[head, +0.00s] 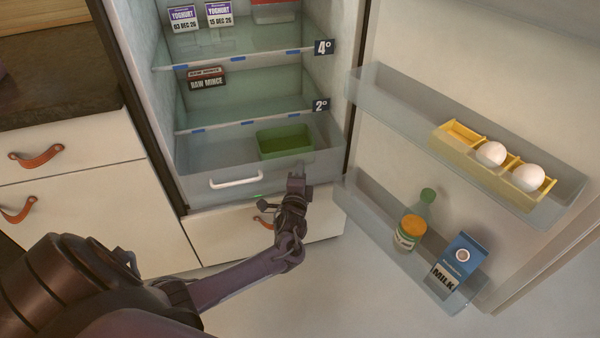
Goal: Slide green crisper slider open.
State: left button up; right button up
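The clear crisper drawer (200,186) sits at the bottom of the open fridge, with a white handle (236,181) on its front. A small green piece (258,196), perhaps the slider, shows at the drawer's lower front edge, left of my gripper; it is too small to tell its setting. My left gripper (297,176) is in front of the drawer's right part, right of the white handle. Whether its fingers are open or shut is unclear, and I see nothing held. Contact with the drawer cannot be told. My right gripper is out of view.
A green bin (285,142) stands inside the crisper. Shelves above hold raw mince (207,79) and yoghurt (219,14). The open door at right carries eggs (491,154), a jar (410,231), a bottle (424,204) and milk (459,262). A leather-pull drawer (215,232) lies below.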

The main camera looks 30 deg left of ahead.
aim_at(316, 160)
pick_arm(q)
grip_shut()
